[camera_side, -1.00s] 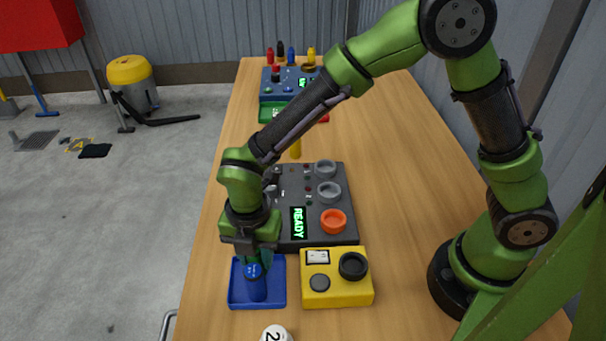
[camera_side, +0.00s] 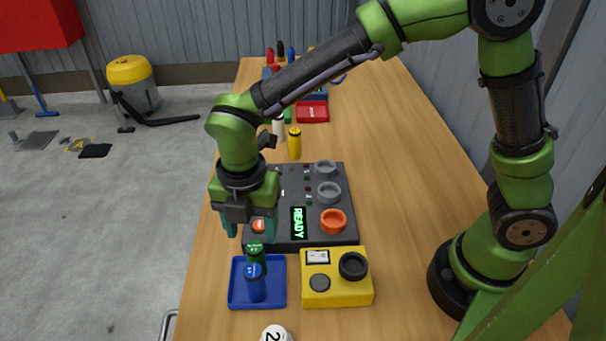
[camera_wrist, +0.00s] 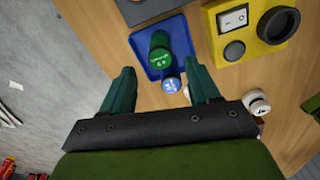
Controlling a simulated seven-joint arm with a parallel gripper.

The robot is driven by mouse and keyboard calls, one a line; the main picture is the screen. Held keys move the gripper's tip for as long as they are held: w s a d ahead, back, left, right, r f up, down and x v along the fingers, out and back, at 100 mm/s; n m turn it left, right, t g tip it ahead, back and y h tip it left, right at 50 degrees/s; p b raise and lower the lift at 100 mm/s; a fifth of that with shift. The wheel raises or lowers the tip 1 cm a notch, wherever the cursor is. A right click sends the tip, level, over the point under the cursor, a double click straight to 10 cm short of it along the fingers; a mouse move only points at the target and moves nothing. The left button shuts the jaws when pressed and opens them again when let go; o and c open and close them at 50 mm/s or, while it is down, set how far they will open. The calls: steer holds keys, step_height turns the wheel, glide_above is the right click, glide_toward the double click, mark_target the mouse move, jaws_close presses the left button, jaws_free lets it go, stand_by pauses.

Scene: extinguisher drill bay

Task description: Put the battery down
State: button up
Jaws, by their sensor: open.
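A blue battery (camera_side: 256,284) and a green battery (camera_side: 256,258) stand upright close together in the blue tray (camera_side: 236,299). The wrist view also shows the green battery (camera_wrist: 160,57), the blue battery (camera_wrist: 171,85) and the tray (camera_wrist: 181,36). I cannot tell whether the two batteries touch. My gripper (camera_side: 250,230) is open and empty, just above the green battery. In the wrist view its two fingers (camera_wrist: 161,85) are spread apart on either side of the batteries, with nothing between them.
A yellow box (camera_side: 338,291) with a switch and black knobs sits right of the tray. A dark panel (camera_side: 285,207) reading READY lies behind it. A yellow cylinder (camera_side: 295,145) and a white one (camera_side: 278,128) stand farther back. A white numbered object (camera_side: 277,334) is in front.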

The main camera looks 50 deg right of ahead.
step_height(320, 180, up, 4)
steer(key=shift+f, duration=0.1)
steer(key=shift+d+r, duration=0.2)
steer(key=shift+r, duration=0.1)
steer(key=s+d+r+m+t, duration=0.2)
steer(key=s+d+r+m, duration=0.1)
steer(key=d+m, duration=0.4)
steer(key=s+d+r+m+t+y, duration=0.1)
steer(key=s+d+r+m+t, duration=0.1)
steer(key=d+m, duration=0.5)
steer(key=s+d+r+m+t+y, duration=0.1)
steer(key=s+d+r+m+t, duration=0.2)
steer(key=d+m, duration=0.4)
steer(key=shift+s+r+m, duration=0.35)
steer(key=shift+s+m, duration=0.1)
steer(key=shift+m, duration=3.55)
